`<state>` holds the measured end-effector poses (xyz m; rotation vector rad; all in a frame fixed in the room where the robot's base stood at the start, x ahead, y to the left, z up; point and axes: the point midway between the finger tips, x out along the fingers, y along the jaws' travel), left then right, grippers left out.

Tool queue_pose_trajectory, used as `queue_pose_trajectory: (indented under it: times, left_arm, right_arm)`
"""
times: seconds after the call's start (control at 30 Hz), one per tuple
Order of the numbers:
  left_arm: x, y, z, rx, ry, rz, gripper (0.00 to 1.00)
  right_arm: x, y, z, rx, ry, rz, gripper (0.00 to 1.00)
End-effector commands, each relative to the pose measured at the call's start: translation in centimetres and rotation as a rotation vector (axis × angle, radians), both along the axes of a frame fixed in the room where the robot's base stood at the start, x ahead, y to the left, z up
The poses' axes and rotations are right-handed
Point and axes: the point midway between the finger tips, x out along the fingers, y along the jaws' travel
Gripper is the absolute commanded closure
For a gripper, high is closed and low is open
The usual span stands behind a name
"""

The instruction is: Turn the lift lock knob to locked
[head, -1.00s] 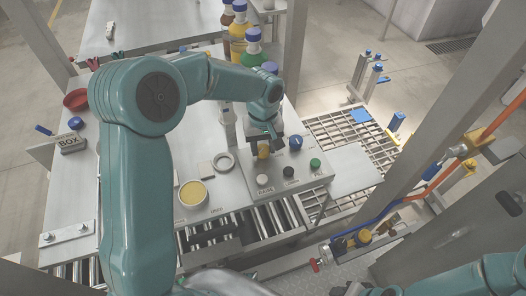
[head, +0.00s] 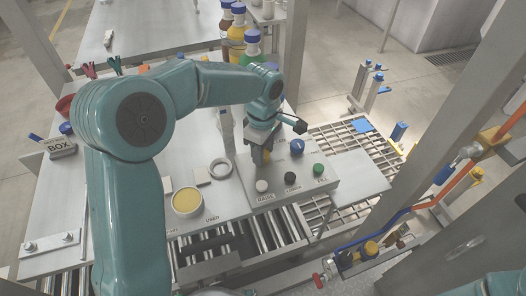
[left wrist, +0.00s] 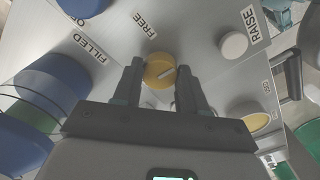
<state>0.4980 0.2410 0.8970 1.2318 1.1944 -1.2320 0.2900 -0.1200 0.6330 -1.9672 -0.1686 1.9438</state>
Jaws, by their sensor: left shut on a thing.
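The yellow lift lock knob (left wrist: 159,71) sits on the grey control panel (head: 242,178), with a pale pointer line across its face. In the left wrist view it lies between the two fingers of my left gripper (left wrist: 160,88), which is shut on it. The word FREE is printed beside the knob; a locked label cannot be made out. In the head view my left gripper (head: 262,157) points down at the panel's left part and mostly hides the knob. My right gripper is not in view.
The panel also carries a white button (head: 262,186), a black button (head: 291,178), a green button (head: 319,169) and a blue knob (head: 297,146). A yellow-filled cup (head: 187,201) and a grey ring (head: 220,167) stand left of it. Blue-capped bottles (head: 236,38) stand behind.

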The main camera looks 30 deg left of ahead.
Motion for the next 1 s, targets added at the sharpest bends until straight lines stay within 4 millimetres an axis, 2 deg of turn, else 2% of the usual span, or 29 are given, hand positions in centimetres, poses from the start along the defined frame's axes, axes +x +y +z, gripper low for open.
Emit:
queue_pose_trajectory:
  times: [0.3,0.77,0.8,0.87,0.9,1.0]
  left_arm:
    - [0.12,0.21,0.16,0.004,-0.006,0.093,0.89]
    - [0.1,0.23,0.2,0.004,-0.005,0.106,0.89]
    - [0.1,0.23,0.2,0.004,-0.005,0.106,0.55]
    - [0.1,0.22,0.2,0.004,-0.005,0.106,0.36]
    - [0.09,0.2,0.18,0.003,-0.005,0.106,0.33]
    - [0.05,0.15,0.13,0.002,-0.003,0.105,0.33]
  right_arm:
    - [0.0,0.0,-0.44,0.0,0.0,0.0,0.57]
    - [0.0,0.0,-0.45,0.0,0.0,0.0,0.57]
    - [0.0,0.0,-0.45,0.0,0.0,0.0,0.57]
    - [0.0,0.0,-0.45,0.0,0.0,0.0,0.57]
    - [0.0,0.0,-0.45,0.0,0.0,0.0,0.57]
    - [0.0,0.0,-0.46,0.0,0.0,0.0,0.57]
